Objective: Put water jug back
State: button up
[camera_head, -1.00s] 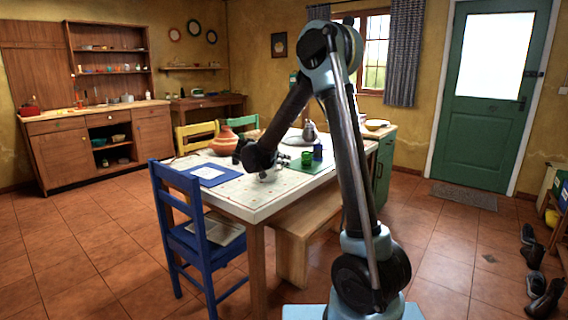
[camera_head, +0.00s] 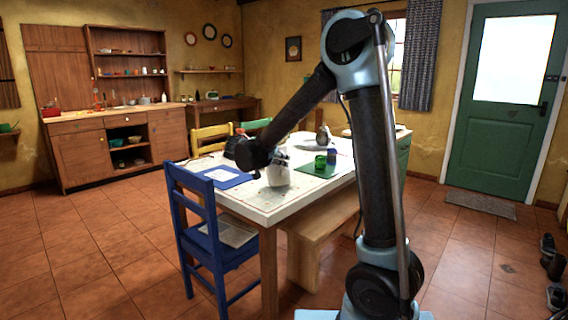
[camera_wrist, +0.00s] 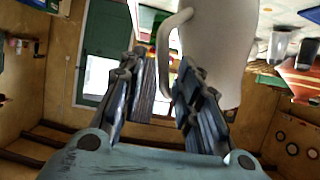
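The white water jug (camera_head: 278,173) is at the table's near part in the head view, beside my gripper (camera_head: 262,158). Whether its base touches the tabletop is unclear. In the wrist view the jug (camera_wrist: 217,50) fills the upper middle, with its curved handle on its left side. The fingers of my gripper (camera_wrist: 168,92) are close together, with the handle's end between them; they look shut on it. My wrist hides part of the jug in the head view.
The white-topped table (camera_head: 265,210) holds a blue mat (camera_head: 225,178), a green mat (camera_head: 318,171) and a green mug (camera_head: 320,162). A blue chair (camera_head: 208,235) stands at the left and a wooden bench (camera_head: 318,235) at the right. Floor beyond the chair is clear.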

jog(key=o, duration=1.7)
jog(key=shift+c, duration=0.2)
jog(key=v, duration=1.2)
